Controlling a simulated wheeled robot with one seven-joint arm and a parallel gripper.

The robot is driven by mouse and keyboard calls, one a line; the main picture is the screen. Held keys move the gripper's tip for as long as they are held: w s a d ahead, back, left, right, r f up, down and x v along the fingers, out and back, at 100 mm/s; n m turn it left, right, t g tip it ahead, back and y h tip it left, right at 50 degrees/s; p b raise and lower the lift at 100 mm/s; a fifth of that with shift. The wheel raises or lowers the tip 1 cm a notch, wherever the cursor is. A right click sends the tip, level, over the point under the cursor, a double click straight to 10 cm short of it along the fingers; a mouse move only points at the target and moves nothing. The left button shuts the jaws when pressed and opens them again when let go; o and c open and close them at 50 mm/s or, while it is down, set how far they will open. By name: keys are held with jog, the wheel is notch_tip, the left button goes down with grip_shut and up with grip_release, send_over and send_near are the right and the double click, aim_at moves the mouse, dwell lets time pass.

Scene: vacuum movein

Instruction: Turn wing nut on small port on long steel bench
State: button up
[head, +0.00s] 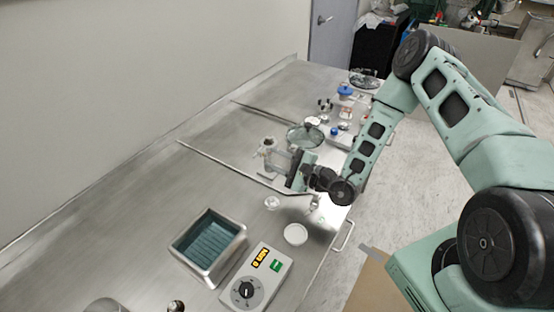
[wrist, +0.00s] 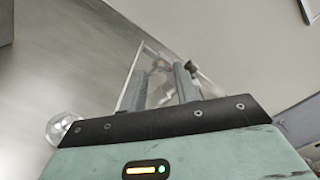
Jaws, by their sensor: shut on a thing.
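The small port (head: 267,150) stands on the long steel bench (head: 130,215), a little beyond the middle of its visible length. It looks like a small metal fitting beside a clear box-like part (head: 282,160). My gripper (wrist: 162,76) reaches it from the right, with the fingers pointing left in the head view. In the wrist view the two fingers are close together around a small metal piece (wrist: 160,68), which looks like the wing nut. The fingers hide most of it, so its exact angle cannot be told.
A steel tray (head: 208,245) with a teal inside and a control box (head: 256,278) with a dial are near. A white lid (head: 296,234) lies near the right edge. A round glass piece (head: 305,136) and small parts crowd the far side. The bench's left side is mostly clear.

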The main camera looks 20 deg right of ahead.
dwell(0.3)
jog(key=o, duration=1)
jog(key=shift+b+v, duration=2.7)
jog(key=shift+v, duration=6.05)
